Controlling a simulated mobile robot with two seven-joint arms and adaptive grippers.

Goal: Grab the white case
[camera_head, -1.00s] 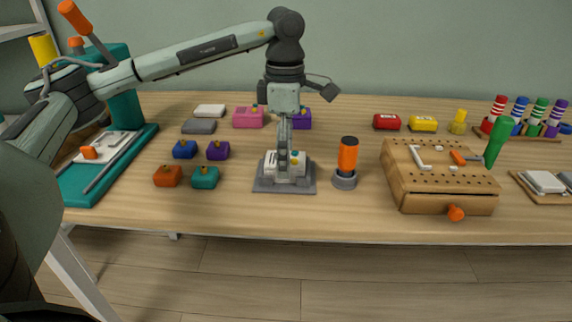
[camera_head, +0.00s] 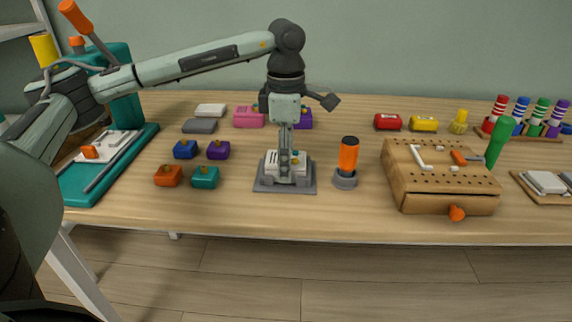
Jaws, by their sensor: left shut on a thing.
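The white case (camera_head: 272,161) sits on a grey square base (camera_head: 268,187) near the front middle of the table. My left gripper (camera_head: 286,168) points straight down over it and is shut on it. The fingers hide the middle of the case. Whether the case still touches the base cannot be told. My right gripper is not in view.
An orange cylinder in a grey holder (camera_head: 347,160) stands close on the right. A wooden pegboard box (camera_head: 410,190) is further right. Teal (camera_head: 205,177), orange (camera_head: 168,176), blue and purple blocks lie to the left. A pink case (camera_head: 247,118) is behind.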

